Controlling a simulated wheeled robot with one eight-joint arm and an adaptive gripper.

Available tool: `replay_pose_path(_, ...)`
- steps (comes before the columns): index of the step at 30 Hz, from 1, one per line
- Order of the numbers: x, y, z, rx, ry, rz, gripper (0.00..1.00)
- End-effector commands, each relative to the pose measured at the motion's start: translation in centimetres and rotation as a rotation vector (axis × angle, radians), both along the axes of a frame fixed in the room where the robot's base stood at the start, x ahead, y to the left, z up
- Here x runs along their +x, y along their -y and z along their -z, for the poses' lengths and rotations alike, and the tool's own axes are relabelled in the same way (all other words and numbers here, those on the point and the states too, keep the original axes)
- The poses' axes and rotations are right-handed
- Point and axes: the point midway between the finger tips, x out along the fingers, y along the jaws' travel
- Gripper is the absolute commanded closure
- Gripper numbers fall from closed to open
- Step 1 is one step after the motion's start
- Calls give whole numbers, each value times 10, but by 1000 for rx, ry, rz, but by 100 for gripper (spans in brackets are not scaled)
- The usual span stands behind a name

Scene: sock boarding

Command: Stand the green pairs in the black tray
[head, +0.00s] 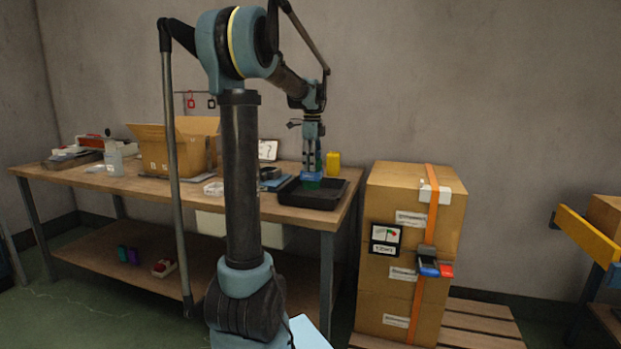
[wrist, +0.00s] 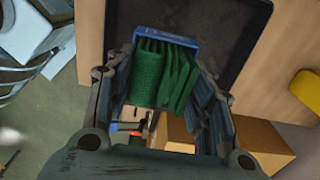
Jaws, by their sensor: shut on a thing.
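A green sock pair (wrist: 163,75) with a blue band (wrist: 166,34) sits between the fingers of my gripper (wrist: 165,88) in the wrist view. My gripper (head: 312,168) is shut on it and points down over the black tray (head: 318,201) in the head view. The green pair (head: 312,182) shows just below the fingers, within the tray's outline. I cannot tell whether it touches the tray floor. The dark tray (wrist: 232,35) lies behind the pair in the wrist view. Another small green item (head: 122,253) stands on the lower shelf.
The tray is at the right end of the wooden workbench (head: 90,178). A yellow container (head: 333,163) stands behind it. Strapped cartons (head: 395,200) stand right of the bench. A purple item (head: 133,256) is on the shelf.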

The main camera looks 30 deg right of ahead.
Motion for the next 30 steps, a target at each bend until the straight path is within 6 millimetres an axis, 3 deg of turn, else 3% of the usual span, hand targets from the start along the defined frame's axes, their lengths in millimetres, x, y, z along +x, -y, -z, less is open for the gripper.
replay_pose_path(5,0,1,11,0,0,1,91)
replay_pose_path(12,0,1,41,0,0,1,91)
replay_pose_path(23,0,0,46,0,0,1,91)
replay_pose_path(24,0,0,46,0,0,1,47)
replay_pose_path(26,0,0,46,0,0,0,33)
replay_pose_path(30,0,0,45,0,0,0,31)
